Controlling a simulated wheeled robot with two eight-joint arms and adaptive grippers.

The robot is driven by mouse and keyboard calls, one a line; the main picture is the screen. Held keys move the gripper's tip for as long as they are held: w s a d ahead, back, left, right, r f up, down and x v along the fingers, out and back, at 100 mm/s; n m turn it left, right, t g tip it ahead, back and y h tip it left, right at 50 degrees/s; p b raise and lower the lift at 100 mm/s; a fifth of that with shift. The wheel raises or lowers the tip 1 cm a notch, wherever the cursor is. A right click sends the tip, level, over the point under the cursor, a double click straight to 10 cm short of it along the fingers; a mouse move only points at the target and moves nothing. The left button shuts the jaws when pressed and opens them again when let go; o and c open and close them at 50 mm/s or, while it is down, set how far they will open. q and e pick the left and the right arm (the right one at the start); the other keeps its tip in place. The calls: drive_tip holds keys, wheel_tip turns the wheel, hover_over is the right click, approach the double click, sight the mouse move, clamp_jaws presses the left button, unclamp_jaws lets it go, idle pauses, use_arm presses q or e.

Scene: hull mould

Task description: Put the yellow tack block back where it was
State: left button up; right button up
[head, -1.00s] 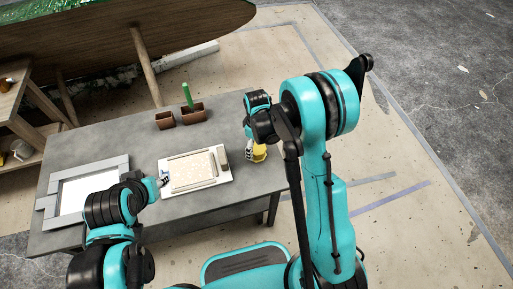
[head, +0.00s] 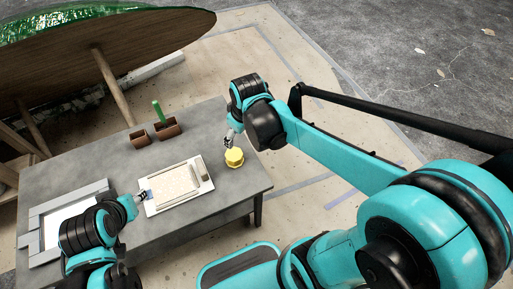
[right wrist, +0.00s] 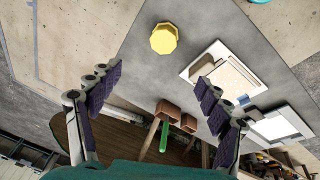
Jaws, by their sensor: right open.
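The yellow tack block (head: 234,158), a faceted squat piece, stands on the grey table near its right end, right of the white board. It also shows in the right wrist view (right wrist: 164,39). My right gripper (head: 229,141) is open and empty, just behind and above the block in the head view. In the right wrist view its spread fingers (right wrist: 157,88) show bare table between them, with the block beyond the tips. My left gripper (head: 143,196) is at the left edge of the white board; its jaws are too small to read.
A grey frame (head: 33,215) lies at the left. The hull (head: 110,45) rises behind the table.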

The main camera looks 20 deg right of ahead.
drive_tip(key=s+d+r+m+t, duration=0.1)
drive_tip(key=s+r+m+t, duration=0.2)
drive_tip(key=s, duration=0.7)
drive_tip(key=shift+d+r+m+t, duration=0.25)
drive_tip(key=shift+m+t, duration=0.25)
drive_tip(key=shift+m, duration=0.5)
